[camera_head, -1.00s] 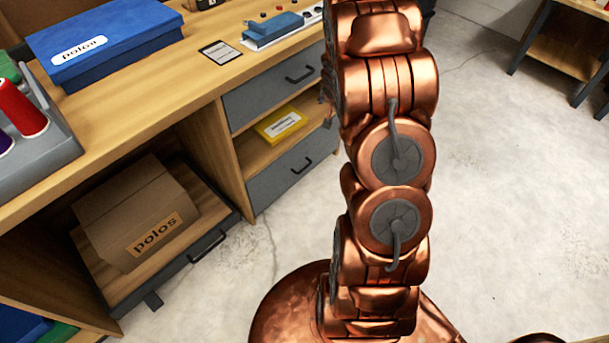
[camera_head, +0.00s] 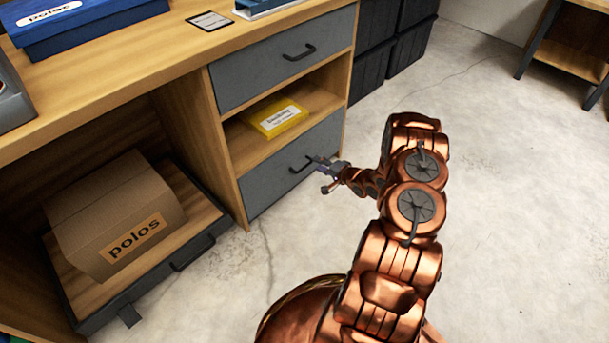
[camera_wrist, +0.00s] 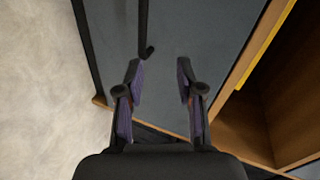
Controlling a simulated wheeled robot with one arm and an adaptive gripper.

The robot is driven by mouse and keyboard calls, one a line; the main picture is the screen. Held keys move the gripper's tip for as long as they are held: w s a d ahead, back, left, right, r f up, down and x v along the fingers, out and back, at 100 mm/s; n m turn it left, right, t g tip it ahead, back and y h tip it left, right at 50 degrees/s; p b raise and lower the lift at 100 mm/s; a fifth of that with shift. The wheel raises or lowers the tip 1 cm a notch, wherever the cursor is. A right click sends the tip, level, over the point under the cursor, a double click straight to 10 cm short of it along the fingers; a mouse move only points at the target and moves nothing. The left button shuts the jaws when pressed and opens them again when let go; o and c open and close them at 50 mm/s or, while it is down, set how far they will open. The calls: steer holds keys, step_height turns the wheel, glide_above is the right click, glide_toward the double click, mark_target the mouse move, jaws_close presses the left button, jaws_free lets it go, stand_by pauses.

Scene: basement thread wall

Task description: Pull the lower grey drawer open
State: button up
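The lower grey drawer (camera_head: 270,190) is at the bottom of the desk's drawer unit, below an open shelf, and looks shut. Its dark bar handle (camera_head: 296,169) is on its front. My gripper (camera_head: 322,171) is just right of the handle in the head view. In the wrist view my gripper (camera_wrist: 158,72) is open, its two fingers apart with nothing between them. There the handle (camera_wrist: 146,28) comes down from the top edge and ends just beyond the fingertips, nearer the left finger. Contact between handle and fingers cannot be told.
An upper grey drawer (camera_head: 260,72) is shut above the shelf, which holds a yellow box (camera_head: 275,118). A cardboard box (camera_head: 115,215) sits on a low pull-out tray (camera_head: 130,292) at left. Dark bins (camera_head: 408,58) stand behind the desk. The floor to the right is clear.

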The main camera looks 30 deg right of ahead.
mark_target(304, 167)
steer(key=shift+m+t+y, duration=0.5)
steer(key=shift+m+t, duration=0.2)
steer(key=shift+w+a+f+b, duration=0.55)
steer(key=shift+w+f+b, duration=0.1)
steer(key=shift+w+f, duration=0.3)
steer(key=shift+w+a+f+b, duration=0.6)
steer(key=shift+w+f+b, duration=0.1)
steer(key=shift+w, duration=0.4)
steer(key=shift+w+a+f+b, duration=0.6)
steer(key=shift+w+f, duration=0.25)
steer(key=shift+w, duration=0.15)
jaws_close()
